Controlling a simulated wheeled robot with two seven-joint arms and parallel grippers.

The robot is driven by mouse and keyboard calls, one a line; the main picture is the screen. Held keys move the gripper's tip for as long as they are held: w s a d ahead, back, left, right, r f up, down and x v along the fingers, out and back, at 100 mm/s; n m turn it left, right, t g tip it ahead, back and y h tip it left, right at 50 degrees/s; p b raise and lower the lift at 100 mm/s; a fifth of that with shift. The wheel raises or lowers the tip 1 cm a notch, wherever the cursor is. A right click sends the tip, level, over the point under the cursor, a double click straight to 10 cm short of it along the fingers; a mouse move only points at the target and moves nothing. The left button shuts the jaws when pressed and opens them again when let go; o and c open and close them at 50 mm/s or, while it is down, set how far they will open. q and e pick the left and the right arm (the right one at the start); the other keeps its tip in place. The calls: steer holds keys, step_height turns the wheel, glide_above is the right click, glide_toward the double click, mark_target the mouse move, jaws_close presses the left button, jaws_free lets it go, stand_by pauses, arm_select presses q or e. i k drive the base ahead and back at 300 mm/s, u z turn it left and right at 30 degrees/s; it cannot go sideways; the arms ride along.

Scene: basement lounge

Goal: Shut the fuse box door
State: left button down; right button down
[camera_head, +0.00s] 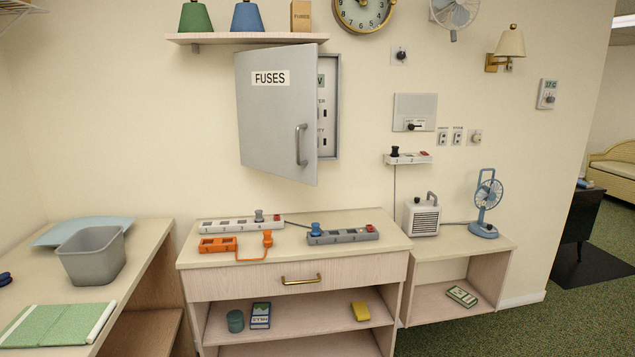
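The fuse box door (268,115) is a grey panel with a "FUSES" label and a metal handle (301,145) near its right edge. It stands partly open, hinged on the left, with its right edge swung out from the wall. The fuse box (334,110) behind it shows a strip of its inside with switches and labels; the door hides the rest. Neither of my grippers is in view.
A shelf (246,38) with lampshades hangs just above the door. Below stands a cabinet (228,260) with power strips on top. A desk (142,250) with a grey bin (92,257) is at left. A low side table (475,243) is at right. The air before the door is clear.

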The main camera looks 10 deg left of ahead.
mark_target(276, 87)
steer(key=z, duration=0.55)
steer(key=i, duration=1)
steer(key=z, duration=0.25)
